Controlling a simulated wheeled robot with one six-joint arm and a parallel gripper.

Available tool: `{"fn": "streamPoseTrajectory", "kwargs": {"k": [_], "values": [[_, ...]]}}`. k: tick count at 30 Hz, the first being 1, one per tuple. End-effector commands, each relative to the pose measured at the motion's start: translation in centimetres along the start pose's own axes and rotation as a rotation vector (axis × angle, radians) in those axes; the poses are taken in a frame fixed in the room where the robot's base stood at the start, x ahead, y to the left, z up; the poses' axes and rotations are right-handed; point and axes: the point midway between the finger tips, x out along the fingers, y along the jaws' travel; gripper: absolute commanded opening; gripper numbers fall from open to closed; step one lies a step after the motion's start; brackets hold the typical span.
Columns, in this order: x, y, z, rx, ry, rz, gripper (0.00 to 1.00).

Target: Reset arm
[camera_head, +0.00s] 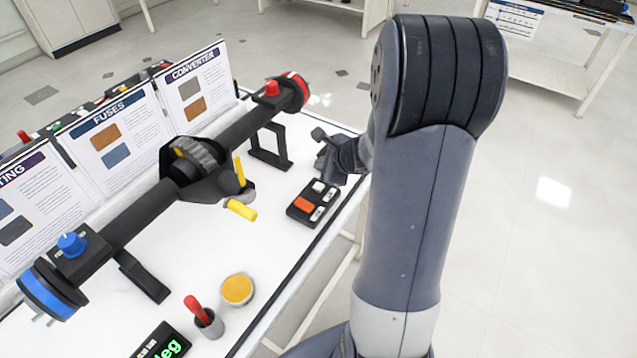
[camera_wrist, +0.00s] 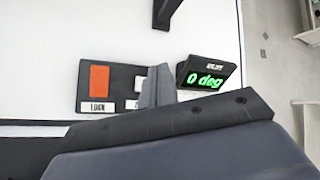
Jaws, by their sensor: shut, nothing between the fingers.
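My gripper (camera_head: 321,150) is at the right edge of the white table, just behind a small black button panel (camera_head: 313,203) in the head view. It is shut and empty. In the wrist view its grey fingers (camera_wrist: 158,86) cover part of the same panel (camera_wrist: 128,76), whose orange LOCK button (camera_wrist: 99,78) shows to their left. A black display reading "0 deg" (camera_wrist: 206,80) is just right of the fingers. I cannot tell how far above the table the fingers are. My arm hides part of the table's right side in the head view.
A black axle rig with a blue end (camera_head: 50,290) and a red end (camera_head: 293,92) spans the table (camera_head: 205,260). Info boards (camera_head: 115,135) stand behind it. A red-handled tool in a cup (camera_head: 208,322), a yellow-topped round tin (camera_head: 237,290) and another display (camera_head: 162,343) are in front.

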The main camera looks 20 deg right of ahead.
Motion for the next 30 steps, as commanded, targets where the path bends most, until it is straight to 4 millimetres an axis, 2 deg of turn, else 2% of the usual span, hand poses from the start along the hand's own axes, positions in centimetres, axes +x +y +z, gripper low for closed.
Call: {"fn": "streamPoseTrajectory", "kwargs": {"k": [16,25,30], "values": [[0.2,0.1,-0.1,0.000,0.000,0.000,0.00],[1.8,1.3,-1.3,0.001,0.000,0.001,0.00],[0.9,0.7,-0.7,0.002,0.000,0.002,0.00]]}}
